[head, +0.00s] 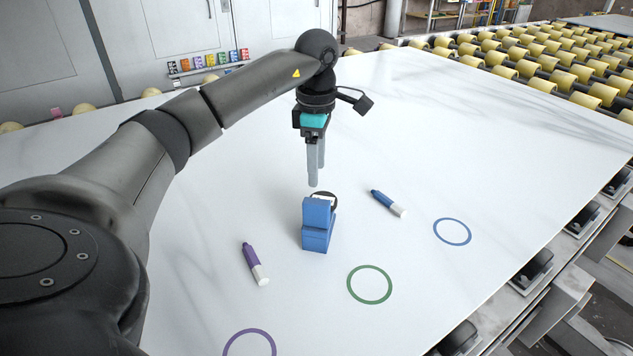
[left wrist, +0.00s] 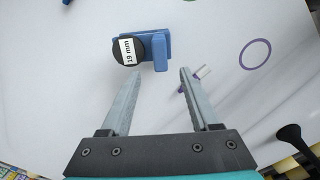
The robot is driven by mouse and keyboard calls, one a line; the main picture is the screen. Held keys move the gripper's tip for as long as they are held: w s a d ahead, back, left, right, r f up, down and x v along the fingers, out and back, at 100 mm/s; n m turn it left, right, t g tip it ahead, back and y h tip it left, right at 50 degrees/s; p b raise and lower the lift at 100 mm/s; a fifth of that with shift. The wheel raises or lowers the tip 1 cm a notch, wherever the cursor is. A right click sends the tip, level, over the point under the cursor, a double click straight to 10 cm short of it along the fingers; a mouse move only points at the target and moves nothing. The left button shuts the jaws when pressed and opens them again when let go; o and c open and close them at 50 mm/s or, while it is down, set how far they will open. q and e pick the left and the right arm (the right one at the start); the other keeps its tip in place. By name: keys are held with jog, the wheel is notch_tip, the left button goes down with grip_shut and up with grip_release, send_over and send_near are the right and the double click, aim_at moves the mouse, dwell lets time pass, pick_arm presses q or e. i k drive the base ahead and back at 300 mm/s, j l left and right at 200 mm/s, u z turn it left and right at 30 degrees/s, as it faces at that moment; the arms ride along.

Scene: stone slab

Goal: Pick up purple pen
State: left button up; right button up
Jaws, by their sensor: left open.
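The purple pen (head: 252,258) lies on the white slab, left of the blue block, its white end toward the front. In the left wrist view the purple pen (left wrist: 201,72) is partly hidden behind the right-hand finger. My left gripper (head: 314,182) is above the slab, pointing down, behind the blue block and to the right of the pen. In the left wrist view its fingers (left wrist: 161,72) are apart with nothing held between them. My right gripper is not in view.
A blue block-shaped device (head: 318,225) with a black disc marked "19 mm" (left wrist: 127,50) stands near the gripper. A blue pen (head: 387,202) lies to its right. Blue (head: 452,232), green (head: 369,285) and purple (head: 250,343) rings mark the slab. Yellow rollers (head: 510,68) lie behind.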

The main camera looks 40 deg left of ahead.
aim_at(262, 279)
jog(key=u, duration=1.3)
